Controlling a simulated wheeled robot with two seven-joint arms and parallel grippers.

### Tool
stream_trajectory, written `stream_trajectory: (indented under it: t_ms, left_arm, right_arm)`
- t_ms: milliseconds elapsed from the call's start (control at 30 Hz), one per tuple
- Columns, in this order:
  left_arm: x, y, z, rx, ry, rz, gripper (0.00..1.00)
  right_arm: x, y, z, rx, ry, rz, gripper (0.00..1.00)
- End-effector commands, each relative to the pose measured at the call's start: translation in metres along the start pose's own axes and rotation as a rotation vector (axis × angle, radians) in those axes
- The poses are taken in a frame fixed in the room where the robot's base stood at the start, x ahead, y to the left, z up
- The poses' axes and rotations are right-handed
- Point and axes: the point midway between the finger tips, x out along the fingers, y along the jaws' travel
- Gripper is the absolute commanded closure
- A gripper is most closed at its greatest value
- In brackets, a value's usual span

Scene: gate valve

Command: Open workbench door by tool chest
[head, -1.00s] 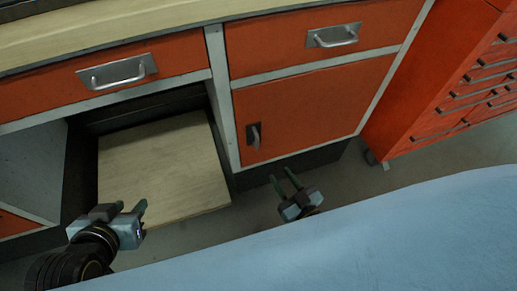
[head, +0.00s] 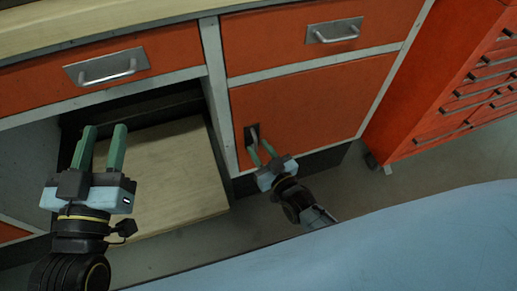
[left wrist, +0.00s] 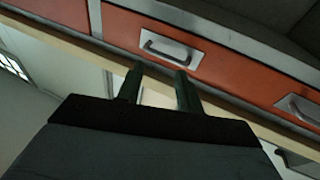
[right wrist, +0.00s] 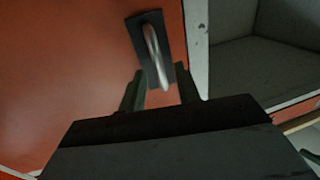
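The orange workbench door (head: 315,105) is shut, below a drawer and beside the tool chest (head: 450,85). Its small metal handle (head: 252,135) sits near the door's left edge. My right gripper (head: 261,150) is open just in front of this handle. In the right wrist view the handle (right wrist: 156,55) stands slightly beyond and between the two spread fingertips (right wrist: 160,80); I cannot tell whether they touch. My left gripper (head: 104,130) is open and empty in front of the open bay. In the left wrist view its fingers (left wrist: 159,80) point towards a drawer handle (left wrist: 171,47).
The open bay has a wooden shelf (head: 165,180) at its bottom. Drawers with metal handles (head: 107,68) run under the wooden worktop (head: 90,25). A blue surface (head: 380,245) fills the lower right foreground. Grey floor shows before the chest.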

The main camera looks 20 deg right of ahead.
Motion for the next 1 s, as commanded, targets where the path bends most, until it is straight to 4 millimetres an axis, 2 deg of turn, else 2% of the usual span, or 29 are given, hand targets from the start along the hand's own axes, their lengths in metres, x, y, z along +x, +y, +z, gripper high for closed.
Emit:
stream_trajectory:
  t_ms: [200,533,800,1000]
  left_arm:
    - [0.000,0.003,-0.016,-0.004,0.100,0.007,0.64]
    - [0.000,0.003,-0.019,-0.005,0.116,0.008,0.64]
    - [0.000,0.003,-0.019,-0.004,0.114,0.008,0.64]
    - [0.000,0.003,-0.018,-0.004,0.114,0.008,0.64]
  right_arm:
    - [0.011,0.000,0.000,0.000,0.000,0.000,0.67]
    - [0.012,0.000,0.000,0.000,-0.001,0.000,0.67]
    - [0.012,0.000,0.000,0.000,-0.001,0.000,1.00]
    - [0.012,0.000,0.000,0.000,-0.001,0.000,1.00]
